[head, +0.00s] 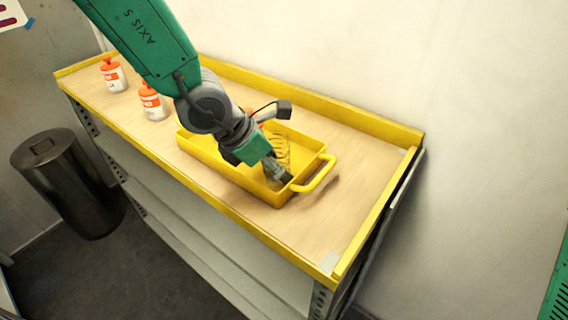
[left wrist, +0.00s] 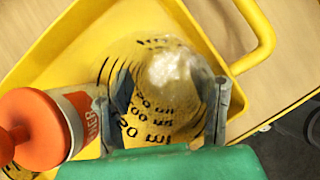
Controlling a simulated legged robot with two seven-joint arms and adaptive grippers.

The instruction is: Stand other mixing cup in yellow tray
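A clear mixing cup (left wrist: 160,100) with black graduation marks is between the two fingers of my left gripper (left wrist: 172,105), which appear to press on its sides. The cup is inside the yellow tray (left wrist: 45,55). In the head view my left gripper (head: 278,176) reaches down into the right end of the yellow tray (head: 232,173); the cup's marks (head: 283,150) show just behind it. I cannot tell whether the cup's base touches the tray floor. My right gripper is not in view.
An orange-capped bottle (left wrist: 40,128) is close beside the left finger. More orange-capped bottles stand at the bench's left (head: 113,76) and nearer the tray (head: 152,103). The bench (head: 315,222) has a raised yellow edge and is clear at the right. A dark bin (head: 68,183) stands on the floor.

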